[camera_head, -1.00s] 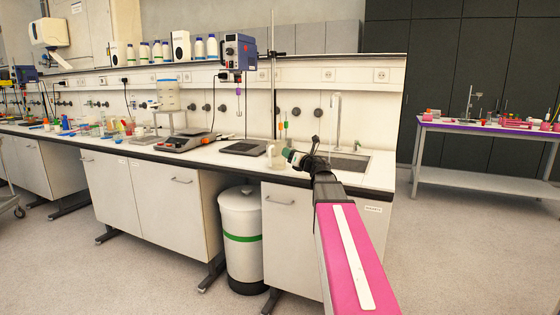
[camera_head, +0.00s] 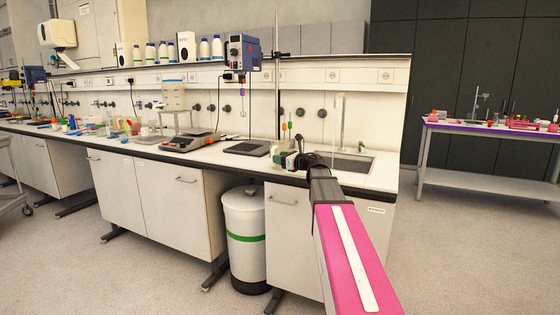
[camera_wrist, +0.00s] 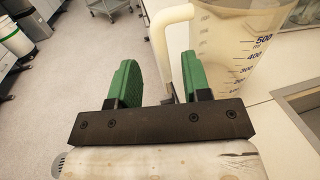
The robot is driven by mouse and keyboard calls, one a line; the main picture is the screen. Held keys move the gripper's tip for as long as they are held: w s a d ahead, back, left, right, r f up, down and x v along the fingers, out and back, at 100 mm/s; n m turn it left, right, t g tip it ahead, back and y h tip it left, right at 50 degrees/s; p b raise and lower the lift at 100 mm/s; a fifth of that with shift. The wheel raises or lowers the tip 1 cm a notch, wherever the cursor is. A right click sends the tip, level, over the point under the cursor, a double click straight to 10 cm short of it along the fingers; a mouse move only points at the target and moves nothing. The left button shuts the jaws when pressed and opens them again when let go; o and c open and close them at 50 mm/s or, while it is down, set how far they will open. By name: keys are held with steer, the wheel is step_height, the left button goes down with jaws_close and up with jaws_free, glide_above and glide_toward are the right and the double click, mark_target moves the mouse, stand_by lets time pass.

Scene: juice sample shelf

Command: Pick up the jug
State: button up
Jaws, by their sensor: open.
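The jug (camera_wrist: 238,42) is a clear, pale measuring jug with dark volume marks and a cream handle (camera_wrist: 160,45). It stands on the white bench near the sink. My gripper (camera_wrist: 161,75) is open, with one green finger on each side of the handle in the wrist view. The lower handle shows in the gap between the fingers; I cannot tell whether either finger touches it. In the head view the jug (camera_head: 283,147) is small and partly covered by my gripper (camera_head: 291,160).
A sink (camera_head: 350,163) with a tall tap (camera_head: 339,120) lies right of the jug. A dark flat plate (camera_head: 246,148) and a stirrer stand (camera_head: 243,55) are to its left. A white bin (camera_head: 245,235) stands below the bench. The bench edge runs close by the gripper.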

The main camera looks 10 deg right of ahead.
steer(key=x, duration=0.4)
steer(key=shift+w+a+f, duration=0.1)
steer(key=shift+w+a, duration=0.05)
steer(key=shift+w, duration=0.1)
jaws_close()
